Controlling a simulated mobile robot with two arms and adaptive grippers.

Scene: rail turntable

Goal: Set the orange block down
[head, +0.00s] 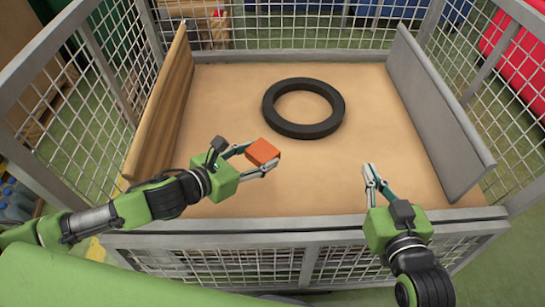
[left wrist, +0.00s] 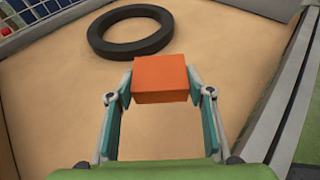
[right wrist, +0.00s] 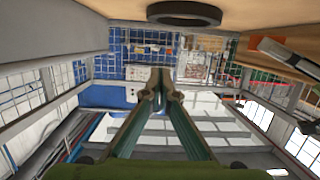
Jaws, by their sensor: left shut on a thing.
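The orange block (head: 262,152) is between the fingers of my left gripper (head: 256,160), over the front left part of the tan board. In the left wrist view the orange block (left wrist: 161,78) sits at the fingertips, with a finger on each side. My left gripper is shut on it. Whether the block touches the board below is hard to tell. My right gripper (head: 370,174) is over the front right of the board and holds nothing. In the right wrist view its fingertips (right wrist: 160,82) are close together.
A black ring (head: 303,108) lies on the tan board (head: 225,95), behind the block. A brown wall (head: 163,95) stands on the left and a grey wall (head: 432,105) on the right. Wire mesh fencing (head: 300,25) surrounds the board. The board's front middle is clear.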

